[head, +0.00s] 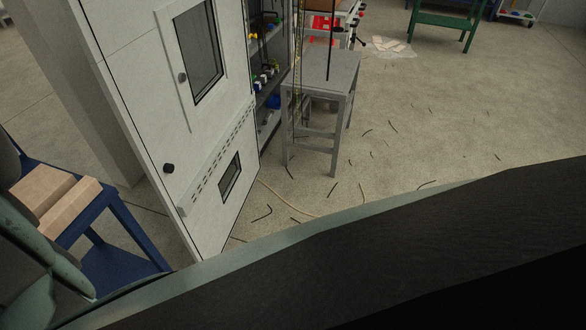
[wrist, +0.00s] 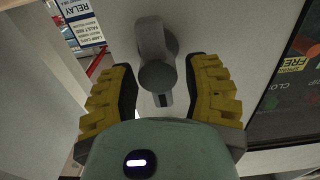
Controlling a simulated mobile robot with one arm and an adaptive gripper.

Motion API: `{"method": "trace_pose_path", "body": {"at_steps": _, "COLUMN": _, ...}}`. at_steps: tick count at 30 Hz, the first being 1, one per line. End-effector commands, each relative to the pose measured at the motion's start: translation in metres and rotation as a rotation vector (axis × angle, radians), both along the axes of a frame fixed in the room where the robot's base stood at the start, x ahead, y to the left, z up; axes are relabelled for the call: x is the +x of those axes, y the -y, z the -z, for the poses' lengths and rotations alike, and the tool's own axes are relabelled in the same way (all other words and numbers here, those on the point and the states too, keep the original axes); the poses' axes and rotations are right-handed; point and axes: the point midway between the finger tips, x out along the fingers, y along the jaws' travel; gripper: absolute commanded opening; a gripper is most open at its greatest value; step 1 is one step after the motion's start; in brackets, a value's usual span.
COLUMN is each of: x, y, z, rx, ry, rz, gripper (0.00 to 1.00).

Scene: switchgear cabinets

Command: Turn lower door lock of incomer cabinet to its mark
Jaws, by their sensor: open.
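The white cabinet (head: 140,60) stands at the left of the head view. A dark round lock (head: 168,168) sits low on its door, and a grey knob (head: 182,77) sits higher, beside the upper window. In the wrist view a grey lock handle (wrist: 152,40) stands out from a pale panel, with its rounded end toward me. A small dark and pale strip (wrist: 163,100) shows just below it. My gripper (wrist: 158,72) is open, its yellow-backed fingers on either side of the handle's rounded end, with gaps visible. I cannot tell from the wrist view alone which lock this is.
A dark lettered window (wrist: 290,90) is right of the handle, and a relay label (wrist: 85,30) is upper left. A grey stool (head: 325,75) stands right of the cabinet. A blue stand (head: 115,235) with cardboard-coloured blocks (head: 50,195) is at left. Cable scraps litter the floor.

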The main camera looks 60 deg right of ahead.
Motion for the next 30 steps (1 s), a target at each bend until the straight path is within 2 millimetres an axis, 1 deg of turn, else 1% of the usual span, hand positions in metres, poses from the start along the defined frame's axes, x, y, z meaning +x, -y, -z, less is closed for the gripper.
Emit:
{"method": "trace_pose_path", "body": {"at_steps": 5, "x": 0.0004, "y": 0.0017, "z": 0.0003, "rx": 0.000, "ry": -0.001, "rz": 0.004, "gripper": 0.48}}
{"method": "trace_pose_path", "body": {"at_steps": 6, "x": 0.0002, "y": 0.0016, "z": 0.0004, "rx": 0.000, "ry": -0.001, "rz": 0.004, "gripper": 0.51}}
{"method": "trace_pose_path", "body": {"at_steps": 21, "x": -0.0004, "y": 0.0008, "z": 0.0007, "rx": -0.001, "ry": -0.002, "rz": 0.002, "gripper": 0.00}}
{"method": "trace_pose_path", "body": {"at_steps": 30, "x": -0.0004, "y": 0.0006, "z": 0.0007, "rx": -0.001, "ry": -0.002, "rz": 0.001, "gripper": 0.00}}
